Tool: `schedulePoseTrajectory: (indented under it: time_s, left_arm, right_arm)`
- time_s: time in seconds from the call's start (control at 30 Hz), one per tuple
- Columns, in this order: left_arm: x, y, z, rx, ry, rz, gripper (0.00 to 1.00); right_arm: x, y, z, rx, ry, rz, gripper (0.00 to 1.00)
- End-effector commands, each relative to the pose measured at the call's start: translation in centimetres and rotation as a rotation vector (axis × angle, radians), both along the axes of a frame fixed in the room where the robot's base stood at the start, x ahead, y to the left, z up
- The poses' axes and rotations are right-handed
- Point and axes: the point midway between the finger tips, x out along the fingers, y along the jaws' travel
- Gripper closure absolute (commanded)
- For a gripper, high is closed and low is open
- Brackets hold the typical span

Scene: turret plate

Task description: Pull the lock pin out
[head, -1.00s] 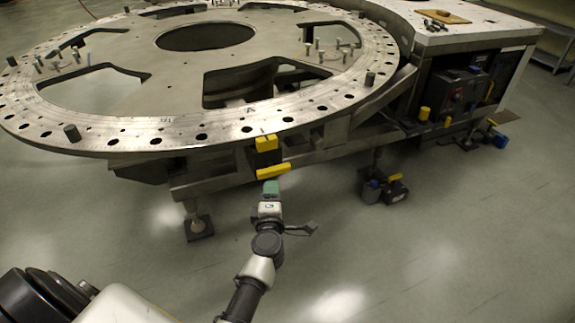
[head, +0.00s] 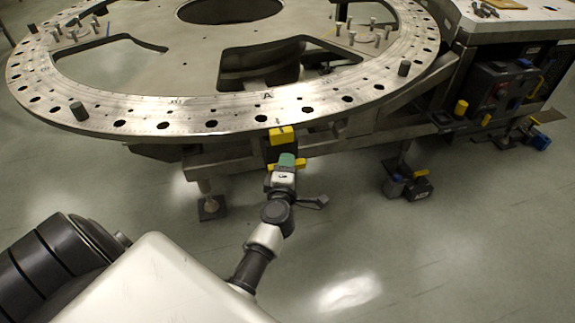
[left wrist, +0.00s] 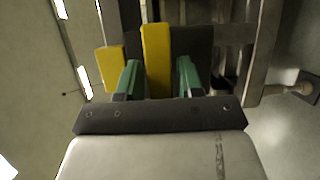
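The round turret plate (head: 232,108) has a ring of holes along its rim. Below its near edge is a dark housing with a yellow block (head: 281,135) on top. Under that block is a yellow bar (head: 299,166), which looks like the lock pin's handle; my gripper partly covers it. My left gripper (head: 286,160) has green fingers and is at this bar. In the left wrist view the fingers (left wrist: 158,77) are spread, with the yellow bar (left wrist: 157,50) between them and a gap on the right side. The pin's shaft is hidden. My right gripper is not in view.
A steel frame (head: 225,160) carries the plate. A cabinet (head: 500,85) with dark control boxes stands at the right. A dark pedal unit with yellow parts (head: 413,187) lies on the floor. The floor in front is clear.

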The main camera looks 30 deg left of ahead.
Motion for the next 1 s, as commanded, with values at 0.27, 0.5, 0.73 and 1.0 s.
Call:
schedulePoseTrajectory:
  time_s: [0.27, 0.5, 0.73, 1.0]
  left_arm:
    - [0.0, 0.0, 0.0, 0.0, 0.0, 0.0, 1.0]
    - [-0.8, -1.0, -0.1, -0.003, 0.004, -0.002, 1.0]
    - [-2.4, -2.9, -0.1, -0.002, 0.002, -0.002, 1.0]
    - [-2.4, -3.0, -0.2, -0.004, 0.004, -0.004, 0.72]
  right_arm:
    - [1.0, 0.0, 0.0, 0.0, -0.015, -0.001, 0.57]
    - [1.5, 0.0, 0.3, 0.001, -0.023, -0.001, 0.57]
    - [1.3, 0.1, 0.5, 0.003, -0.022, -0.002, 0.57]
    - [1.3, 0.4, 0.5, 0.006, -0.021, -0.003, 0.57]
